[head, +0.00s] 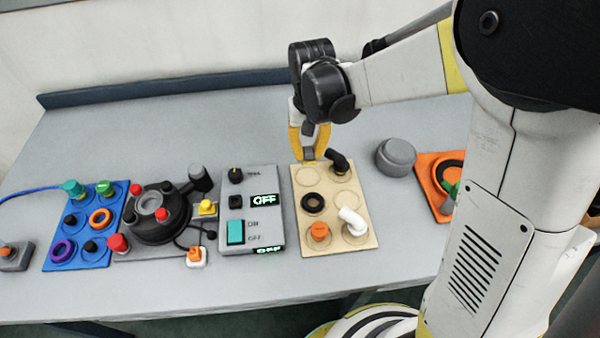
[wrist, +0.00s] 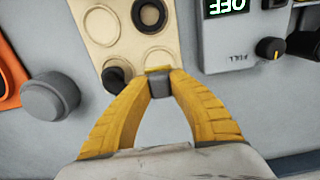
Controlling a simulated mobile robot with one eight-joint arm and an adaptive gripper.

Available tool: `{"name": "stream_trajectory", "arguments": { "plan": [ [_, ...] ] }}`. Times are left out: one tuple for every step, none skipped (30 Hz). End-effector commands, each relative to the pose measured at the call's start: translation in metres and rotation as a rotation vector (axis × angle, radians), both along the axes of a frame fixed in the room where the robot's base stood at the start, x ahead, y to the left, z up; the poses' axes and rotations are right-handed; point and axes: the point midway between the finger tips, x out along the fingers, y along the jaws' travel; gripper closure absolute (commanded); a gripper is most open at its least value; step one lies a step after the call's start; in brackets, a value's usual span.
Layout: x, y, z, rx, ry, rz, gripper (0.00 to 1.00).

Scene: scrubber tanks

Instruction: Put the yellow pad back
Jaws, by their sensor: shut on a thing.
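My gripper (head: 308,154) is shut, its yellow fingers pointing down over the back left spot of a tan board (head: 331,215). It also shows in the wrist view (wrist: 159,86), with its grey fingertips together. A small yellow piece, which looks like the yellow pad (wrist: 158,69), shows at the fingertips, mostly hidden by them. It also shows as a yellow sliver in the head view (head: 313,162). The pad is over or at the edge of a round spot; I cannot tell whether it touches the board.
A black elbow (head: 339,161) stands close beside the fingertips. The board also bears a black ring (head: 313,203), an orange cap (head: 319,231) and a white elbow (head: 352,221). A grey knob (head: 396,156) stands right; a switch box (head: 252,205) stands left.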

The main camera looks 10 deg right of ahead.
Motion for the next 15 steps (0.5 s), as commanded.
{"name": "stream_trajectory", "arguments": {
  "plan": [
    [0.001, 0.000, -0.015, 0.000, 0.000, 0.000, 1.00],
    [0.000, 0.000, -0.020, 0.000, 0.000, 0.000, 1.00],
    [0.000, 0.000, -0.025, 0.000, 0.000, 0.000, 1.00],
    [0.000, 0.000, -0.028, 0.000, 0.000, 0.000, 1.00],
    [0.001, 0.000, -0.030, 0.000, 0.000, 0.000, 1.00],
    [0.000, 0.000, -0.033, 0.000, 0.000, 0.000, 1.00],
    [0.000, 0.000, -0.035, 0.000, 0.000, 0.000, 1.00],
    [0.000, 0.000, -0.037, 0.000, 0.000, 0.000, 1.00],
    [0.000, 0.000, -0.041, 0.000, 0.000, 0.000, 1.00],
    [0.000, 0.000, -0.045, 0.000, 0.000, 0.000, 1.00],
    [0.000, 0.000, -0.050, 0.000, 0.000, 0.000, 1.00],
    [0.000, 0.000, -0.057, 0.000, 0.000, 0.000, 1.00],
    [0.000, 0.000, -0.062, 0.000, 0.000, 0.000, 1.00],
    [0.000, 0.000, -0.066, 0.000, 0.000, 0.000, 1.00],
    [0.000, 0.000, -0.070, 0.000, 0.000, 0.000, 1.00]
  ]
}}
